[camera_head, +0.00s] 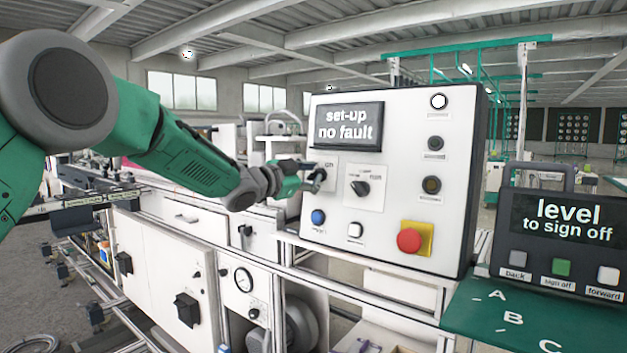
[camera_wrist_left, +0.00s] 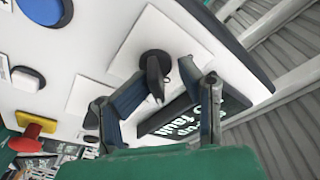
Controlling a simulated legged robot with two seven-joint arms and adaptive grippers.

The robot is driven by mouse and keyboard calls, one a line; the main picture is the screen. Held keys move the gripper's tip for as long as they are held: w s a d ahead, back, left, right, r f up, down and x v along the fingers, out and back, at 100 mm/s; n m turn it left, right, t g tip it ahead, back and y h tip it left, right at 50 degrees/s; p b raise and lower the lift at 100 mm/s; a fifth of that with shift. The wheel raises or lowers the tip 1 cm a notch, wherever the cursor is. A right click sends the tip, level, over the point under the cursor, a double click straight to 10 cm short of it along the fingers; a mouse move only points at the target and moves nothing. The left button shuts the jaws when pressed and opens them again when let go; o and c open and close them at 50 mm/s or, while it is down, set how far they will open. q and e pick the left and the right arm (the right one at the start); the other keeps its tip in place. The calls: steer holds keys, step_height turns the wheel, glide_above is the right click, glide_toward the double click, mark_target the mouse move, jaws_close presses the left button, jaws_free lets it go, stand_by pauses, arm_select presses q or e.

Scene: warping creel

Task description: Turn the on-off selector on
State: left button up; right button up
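The on-off selector (camera_wrist_left: 155,64) is a black knob on a white plate, seen close up in the wrist view. In the head view its plate (camera_head: 329,166) shows part of an "on" label, and my gripper hides most of the knob. My left gripper (camera_head: 318,177) is at the selector. In the wrist view its two fingers (camera_wrist_left: 167,72) are apart, with the knob's handle between or just in front of their tips; I cannot tell whether they touch it. The display (camera_head: 349,126) reads "set-up no fault". My right gripper is not in view.
A second black selector (camera_head: 361,188) sits just right. Below are a blue button (camera_head: 318,217), a white button (camera_head: 355,230) and a red emergency button (camera_head: 410,240) on yellow. A smaller console (camera_head: 562,239) reading "level to sign off" stands at right.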

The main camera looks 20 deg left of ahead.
arm_select(q)
steer(key=shift+f, duration=0.15)
steer(key=shift+s+a, duration=0.15)
steer(key=shift+s, duration=0.05)
steer(key=v, duration=1.1)
steer(key=shift+s, duration=0.15)
steer(key=shift+a, duration=0.1)
